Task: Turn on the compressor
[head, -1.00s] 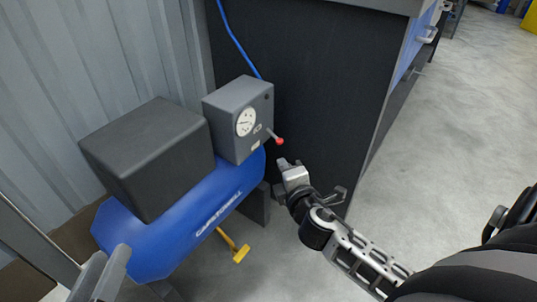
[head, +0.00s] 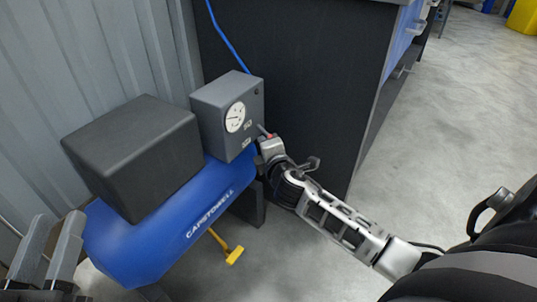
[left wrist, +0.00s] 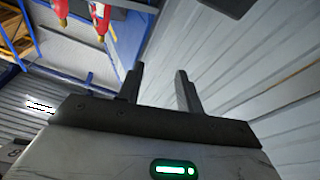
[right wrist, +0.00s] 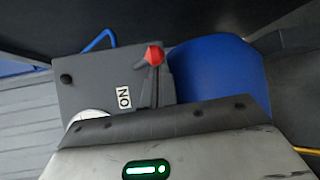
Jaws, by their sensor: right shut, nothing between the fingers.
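The compressor has a blue tank (head: 165,225), a black block and a grey control box (head: 212,120) with a round gauge (head: 235,117). A red-tipped lever (head: 266,135) sticks out of the box's right side. It also shows in the right wrist view (right wrist: 154,55), near an "ON" label (right wrist: 124,97). My right gripper (head: 264,144) is shut and empty, right at the lever; its fingers partly hide the lever, and I cannot tell whether they touch. My left gripper (head: 57,222) is open and empty at the lower left, in front of the tank.
A dark cabinet (head: 300,80) stands close behind the control box and my right gripper. A blue hose (head: 228,38) runs up from behind the box. A corrugated wall (head: 90,50) is at left. A yellow piece (head: 234,255) lies below the tank. Floor at right is clear.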

